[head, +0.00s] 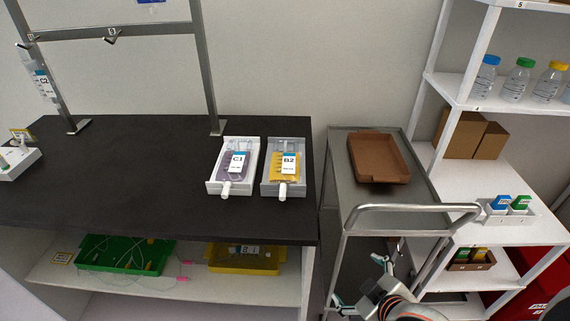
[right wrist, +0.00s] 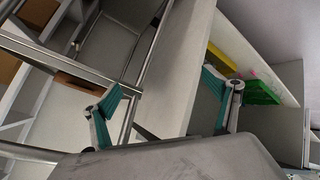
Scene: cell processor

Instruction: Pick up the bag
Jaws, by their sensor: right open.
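Several bags are in the head view. A purple bag labelled C3 (head: 235,163) and a yellow bag labelled B2 (head: 287,170) lie in white holders on the dark bench. A bag labelled C2 (head: 43,82) hangs from the metal rack at the far left. Another labelled pouch (head: 243,250) lies in a yellow tray on the shelf below. My right gripper (head: 358,281) is open and empty, low in front of the cart, apart from every bag. Its teal-padded fingers also show spread in the right wrist view (right wrist: 165,94). My left gripper is out of view.
A metal cart (head: 408,200) with a brown tray (head: 377,157) and a raised handle stands right of the bench (head: 120,200). White shelves with bottles (head: 519,78) and boxes stand further right. A green tray (head: 125,253) is under the bench. The bench's middle is clear.

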